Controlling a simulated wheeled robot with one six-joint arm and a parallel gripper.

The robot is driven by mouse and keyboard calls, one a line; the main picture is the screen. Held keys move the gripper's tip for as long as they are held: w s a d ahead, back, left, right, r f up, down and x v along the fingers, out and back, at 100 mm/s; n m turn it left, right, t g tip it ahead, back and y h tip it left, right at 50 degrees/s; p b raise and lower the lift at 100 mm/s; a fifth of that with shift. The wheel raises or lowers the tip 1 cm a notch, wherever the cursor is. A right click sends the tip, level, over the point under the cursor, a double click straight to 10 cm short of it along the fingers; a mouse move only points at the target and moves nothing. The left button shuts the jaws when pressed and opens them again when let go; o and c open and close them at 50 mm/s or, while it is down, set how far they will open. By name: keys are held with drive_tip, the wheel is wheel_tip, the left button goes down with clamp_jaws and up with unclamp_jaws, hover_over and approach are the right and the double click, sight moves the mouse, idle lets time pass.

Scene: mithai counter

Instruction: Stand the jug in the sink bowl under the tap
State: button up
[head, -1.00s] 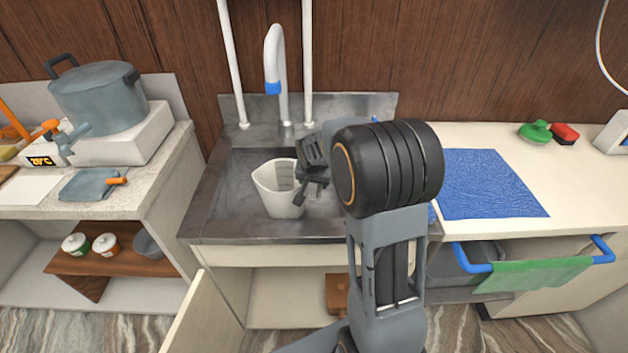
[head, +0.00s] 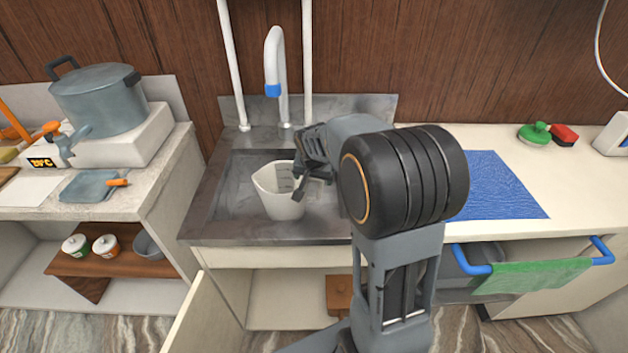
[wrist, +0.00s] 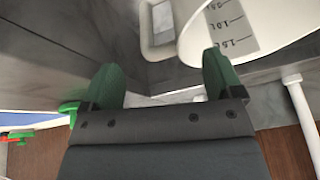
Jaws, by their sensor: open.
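The white jug (head: 277,191) stands upright in the grey sink bowl (head: 232,190), in front of the tap (head: 275,62) with its blue tip. My gripper (head: 299,190) is just right of the jug and hides part of its right side. In the wrist view my green-padded fingers (wrist: 163,82) are apart with nothing between them. The jug (wrist: 215,45) shows there at upper right with printed measure marks. A white loop, which looks like its handle (wrist: 146,30), lies beyond the fingertips. Whether a finger touches the jug, I cannot tell.
A big pot (head: 98,98) stands on a white block on the left counter. A blue cloth (head: 492,186) lies on the right counter. A green towel (head: 530,277) hangs on a blue rail below. Two white pipes rise behind the sink. A cabinet door (head: 203,315) hangs open below.

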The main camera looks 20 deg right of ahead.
drive_tip(key=v, duration=0.7)
drive_tip(key=s+a+n, duration=0.2)
drive_tip(key=s, duration=0.4)
drive_tip(key=s+a+f+n+y, duration=0.1)
drive_tip(key=s+a+n, duration=0.1)
drive_tip(key=s, duration=0.4)
drive_tip(key=s+a+f+n+g, duration=0.1)
drive_tip(key=s+a+n, duration=0.2)
drive_tip(key=s, duration=0.3)
drive_tip(key=shift+a+f+y, duration=0.25)
drive_tip(key=shift+y, duration=0.15)
